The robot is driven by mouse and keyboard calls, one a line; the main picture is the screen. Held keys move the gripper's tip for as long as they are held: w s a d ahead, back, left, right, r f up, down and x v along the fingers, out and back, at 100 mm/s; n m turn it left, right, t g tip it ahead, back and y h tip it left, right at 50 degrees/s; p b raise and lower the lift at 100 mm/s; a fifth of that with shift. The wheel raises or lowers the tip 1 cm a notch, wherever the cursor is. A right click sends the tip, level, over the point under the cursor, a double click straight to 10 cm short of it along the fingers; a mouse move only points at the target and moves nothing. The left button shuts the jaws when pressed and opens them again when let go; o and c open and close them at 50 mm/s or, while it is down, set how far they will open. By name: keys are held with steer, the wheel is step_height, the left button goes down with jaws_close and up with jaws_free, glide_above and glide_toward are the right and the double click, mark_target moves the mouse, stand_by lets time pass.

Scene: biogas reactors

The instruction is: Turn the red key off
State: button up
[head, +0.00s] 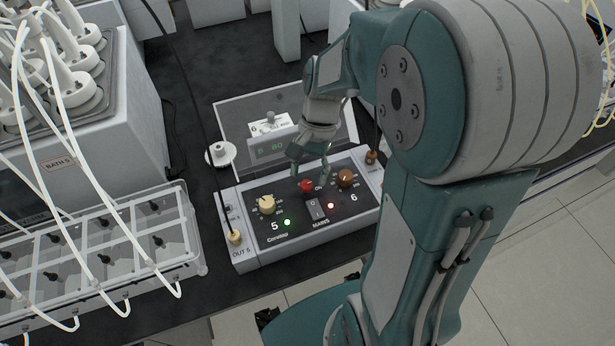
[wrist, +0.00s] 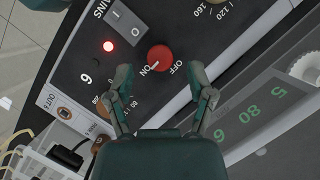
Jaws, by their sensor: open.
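The red key (head: 306,185) is a round red knob on the sloped top of the grey control box (head: 250,249), between a cream dial and a brown dial. In the wrist view the red key (wrist: 160,58) sits ahead of my fingertips, with a white mark on it toward the ON label (wrist: 146,72). The OFF label (wrist: 177,68) is beside it. My gripper (head: 310,172) is over the box, close to the key. In the wrist view my gripper (wrist: 162,78) is open, one finger on each side, with nothing between the pads. Whether the fingers touch the panel is unclear.
The cream dial (head: 267,204) and brown dial (head: 346,178) flank the key. A mains switch (head: 316,209), a green light (head: 287,222) and a red light (head: 331,206) lie in front. A display unit (head: 270,146) stands behind. A clear rack (head: 100,240) with tubes is at left.

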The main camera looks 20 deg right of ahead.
steer(key=shift+x, duration=0.9)
steer(key=shift+a, duration=0.15)
jaws_close()
